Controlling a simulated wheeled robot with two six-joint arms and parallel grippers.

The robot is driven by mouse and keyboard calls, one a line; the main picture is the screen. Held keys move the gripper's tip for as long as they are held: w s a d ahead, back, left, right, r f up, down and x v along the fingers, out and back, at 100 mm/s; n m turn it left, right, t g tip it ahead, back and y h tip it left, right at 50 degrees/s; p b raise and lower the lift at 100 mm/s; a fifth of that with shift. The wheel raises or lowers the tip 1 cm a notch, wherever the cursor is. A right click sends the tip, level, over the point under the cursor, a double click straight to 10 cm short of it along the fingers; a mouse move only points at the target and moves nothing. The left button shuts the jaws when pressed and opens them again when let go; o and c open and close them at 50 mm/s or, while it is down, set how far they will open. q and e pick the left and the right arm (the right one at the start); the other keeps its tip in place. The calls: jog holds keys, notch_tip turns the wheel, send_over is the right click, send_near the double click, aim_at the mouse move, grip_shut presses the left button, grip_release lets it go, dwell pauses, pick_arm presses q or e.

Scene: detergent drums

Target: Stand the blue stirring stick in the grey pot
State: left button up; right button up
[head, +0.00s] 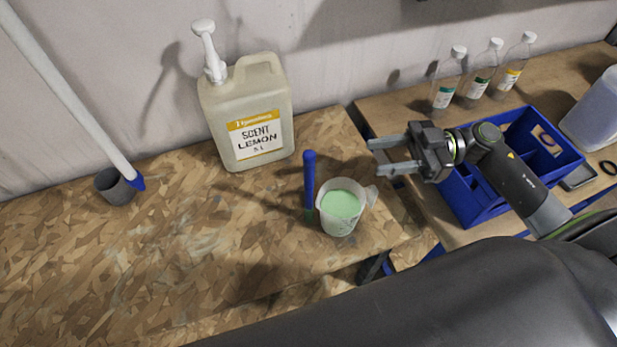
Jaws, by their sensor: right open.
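The blue stirring stick (309,176) is upright, with a rounded top, at the left side of a translucent jug (338,226) of pale green liquid. Its lower end looks greenish; I cannot tell whether it is inside the jug or just beside it. The grey pot (111,193) stands at the far left of the wood-chip board, near the wall. My right gripper (371,156) is open and empty, its fingers pointing left, up and to the right of the jug and stick in the picture. My left gripper is not in view.
A white pole (70,96) with a blue end slants down over the grey pot's right side. A large lemon-scent canister (247,113) with a pump stands behind the stick. A blue crate (471,207) and several clear bottles are at right. The board's left middle is clear.

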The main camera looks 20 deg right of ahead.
aim_at(309, 162)
jog(key=shift+w+a+r+p, duration=0.1)
jog(key=shift+w+a+p, duration=0.55)
jog(key=shift+a, duration=1.65)
jog(key=shift+w+a+p, duration=0.35)
jog(key=shift+a+p, duration=0.55)
jog(key=shift+a, duration=1.4)
jog(key=shift+w+a+r+p, duration=0.1)
jog(key=shift+w+a+p, duration=0.55)
jog(key=shift+a, duration=1.65)
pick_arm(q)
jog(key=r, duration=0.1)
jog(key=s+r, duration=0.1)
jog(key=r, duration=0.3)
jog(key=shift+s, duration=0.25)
pick_arm(e)
jog(key=shift+s, duration=0.15)
jog(key=shift+f, duration=0.1)
grip_shut()
